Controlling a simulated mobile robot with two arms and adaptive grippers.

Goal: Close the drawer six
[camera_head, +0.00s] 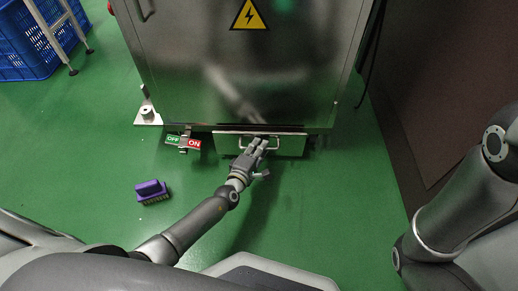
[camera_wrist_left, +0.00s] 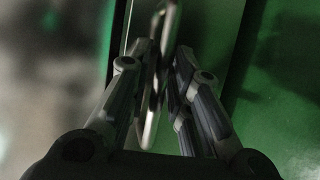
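The drawer (camera_head: 292,146) is a low metal front at the bottom of the steel cabinet (camera_head: 180,75). It appears to stick out slightly below the cabinet's lower edge. No number can be read on it. Its bar handle (camera_head: 241,143) is partly hidden behind my left gripper (camera_head: 260,144), which reaches it from below. In the left wrist view the handle (camera_wrist_left: 165,65) stands between the two fingers of my left gripper (camera_wrist_left: 160,58). The fingers are apart, with a gap showing beside the bar. My right gripper is out of view; only my right arm shows at the right edge.
An OFF/ON sign (camera_head: 184,143) sits left of the drawer near the floor. A purple brush (camera_head: 152,191) lies on the green floor. A blue crate (camera_head: 30,45) stands at upper left. A brown panel (camera_head: 455,80) borders the right side. The floor before the drawer is clear.

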